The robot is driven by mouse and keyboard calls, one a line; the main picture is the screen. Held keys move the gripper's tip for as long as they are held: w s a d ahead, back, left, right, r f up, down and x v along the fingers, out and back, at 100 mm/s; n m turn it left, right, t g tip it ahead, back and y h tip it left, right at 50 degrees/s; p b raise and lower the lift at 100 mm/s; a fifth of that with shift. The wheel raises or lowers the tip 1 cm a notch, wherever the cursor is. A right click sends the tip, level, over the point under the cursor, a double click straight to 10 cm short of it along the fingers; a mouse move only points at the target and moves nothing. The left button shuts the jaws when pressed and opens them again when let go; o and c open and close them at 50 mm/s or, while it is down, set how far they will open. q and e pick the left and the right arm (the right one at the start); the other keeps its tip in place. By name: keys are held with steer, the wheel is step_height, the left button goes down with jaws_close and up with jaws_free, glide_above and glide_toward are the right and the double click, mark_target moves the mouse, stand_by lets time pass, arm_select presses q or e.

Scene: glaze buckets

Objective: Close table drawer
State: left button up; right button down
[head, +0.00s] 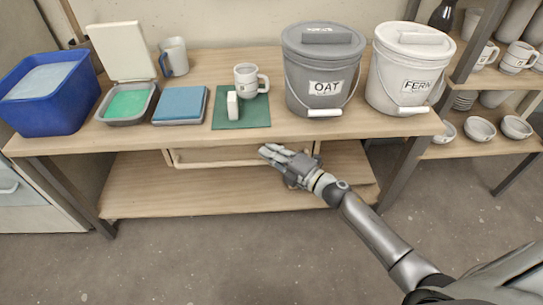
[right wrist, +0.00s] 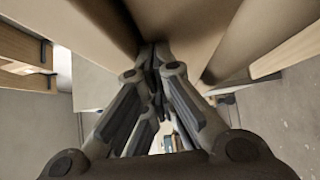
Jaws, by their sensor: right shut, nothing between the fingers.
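The table drawer (head: 215,157) is a pale wooden drawer under the front edge of the wooden table (head: 150,135). Its front lies just below the tabletop, and I cannot tell exactly how far it sticks out. My right gripper (head: 268,151) is shut and empty, with its fingertips at the right part of the drawer front. In the right wrist view the closed fingers (right wrist: 157,58) point at pale wooden surfaces close ahead; contact is not clear. The gripper hides part of the drawer's right side. My left gripper is not in view.
On the tabletop stand a blue tub (head: 48,105), a mug (head: 250,78) on a green mat (head: 255,115), a grey OAT bucket (head: 310,95) and a white FERN bucket (head: 380,75). A lower shelf (head: 210,197) lies below the drawer. The floor in front is clear.

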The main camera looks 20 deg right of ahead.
steer(key=shift+s+d, duration=0.15)
steer(key=shift+d, duration=0.25)
steer(key=v, duration=0.7)
steer(key=shift+s+a, duration=0.15)
steer(key=shift+s, duration=0.15)
steer(key=shift+r, duration=0.1)
